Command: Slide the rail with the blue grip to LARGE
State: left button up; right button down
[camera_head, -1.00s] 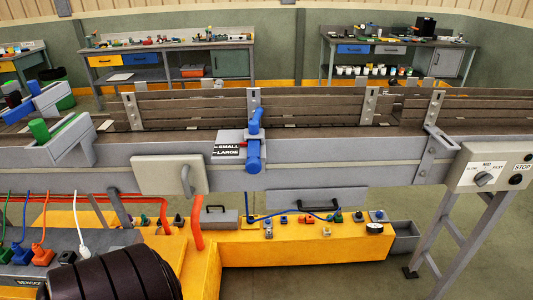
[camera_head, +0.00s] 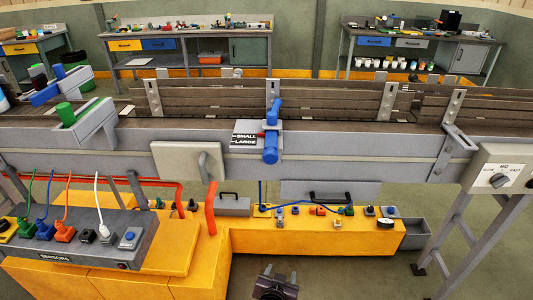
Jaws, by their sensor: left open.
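The blue grip (camera_head: 271,146) stands upright on the front of the conveyor, right of a label plate (camera_head: 244,139) reading SMALL above LARGE. A small red mark at the plate's right edge looks level with SMALL. A slatted rail (camera_head: 330,101) runs along the belt behind the grip, on grey brackets. My left gripper (camera_head: 279,274) shows at the bottom edge, fingers pointing up in the picture. It is open and empty, well below the blue grip and apart from it. My right gripper is out of view.
A yellow bench (camera_head: 315,238) with small parts and a black handle lies below the conveyor. A sensor box (camera_head: 85,240) with coloured cables is at the left. A white plate with a handle (camera_head: 187,161) and a speed dial box (camera_head: 497,169) are on the conveyor's front.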

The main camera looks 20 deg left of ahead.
pick_arm(q)
jog(key=w+r+n+t+y, duration=0.1)
jog(key=w+r+n+t, duration=0.1)
jog(key=r, duration=0.8)
jog(key=w+r+n+t, duration=0.1)
jog(key=w+r, duration=0.1)
jog(key=r, duration=0.8)
jog(key=n+t+y, duration=0.2)
jog(key=n+y, duration=0.1)
jog(key=n, duration=0.1)
send_near(270, 160)
jog(key=w, duration=0.3)
jog(key=shift+w+a+r+p, duration=0.3)
jog(key=shift+w+a+p, duration=0.15)
jog(key=shift+a+p, duration=0.2)
jog(key=p+x, duration=0.1)
jog(key=x, duration=0.2)
jog(key=p+x, duration=0.1)
jog(key=x, duration=0.2)
jog(key=shift+w+f, duration=0.25)
jog(key=shift+w, duration=0.15)
jog(key=shift+c, duration=0.4)
